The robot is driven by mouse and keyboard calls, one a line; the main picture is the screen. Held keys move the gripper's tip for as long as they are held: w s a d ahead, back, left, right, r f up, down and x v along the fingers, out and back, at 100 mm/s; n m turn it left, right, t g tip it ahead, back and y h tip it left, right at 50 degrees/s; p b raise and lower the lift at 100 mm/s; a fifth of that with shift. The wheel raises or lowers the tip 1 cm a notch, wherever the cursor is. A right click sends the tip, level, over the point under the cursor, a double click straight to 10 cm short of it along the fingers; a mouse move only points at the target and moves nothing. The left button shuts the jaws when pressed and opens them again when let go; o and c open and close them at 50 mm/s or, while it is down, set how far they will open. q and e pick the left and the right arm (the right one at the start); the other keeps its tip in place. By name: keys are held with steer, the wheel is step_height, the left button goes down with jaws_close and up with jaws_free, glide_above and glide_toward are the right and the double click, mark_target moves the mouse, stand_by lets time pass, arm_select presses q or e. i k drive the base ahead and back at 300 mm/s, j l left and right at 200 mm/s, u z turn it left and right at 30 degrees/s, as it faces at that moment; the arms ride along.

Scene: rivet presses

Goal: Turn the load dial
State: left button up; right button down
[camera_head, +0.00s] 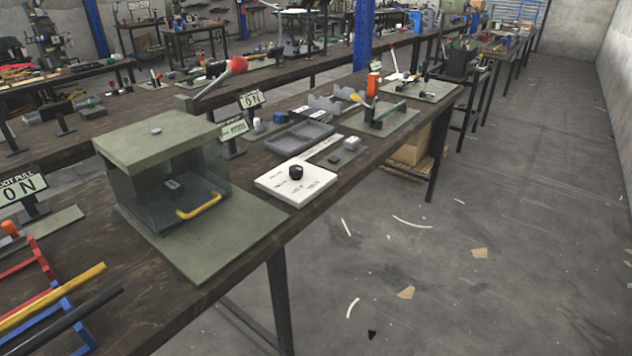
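The load dial appears to be the black knob (296,172) on a white panel (300,190) with printed labels around the knob. The panel lies on the dark workbench near its front edge, just right of the green press housing (170,165). The labels are too small to read, and I cannot tell which mark the knob points to. Neither of my grippers is in view.
The press housing has a clear front with a yellow handle (199,206) and a red-knobbed lever (238,64) behind it. A grey tray (299,138) lies behind the panel. Red, blue and yellow bars lie at lower left. The floor (430,270) at right is mostly open, with scattered scraps.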

mark_target(296, 171)
steer(key=i+l+u, duration=0.15)
steer(key=u, duration=0.2)
steer(key=i+l+u, duration=0.15)
steer(key=u, duration=0.25)
steer(key=l+u, duration=0.35)
steer(key=i+l, duration=0.05)
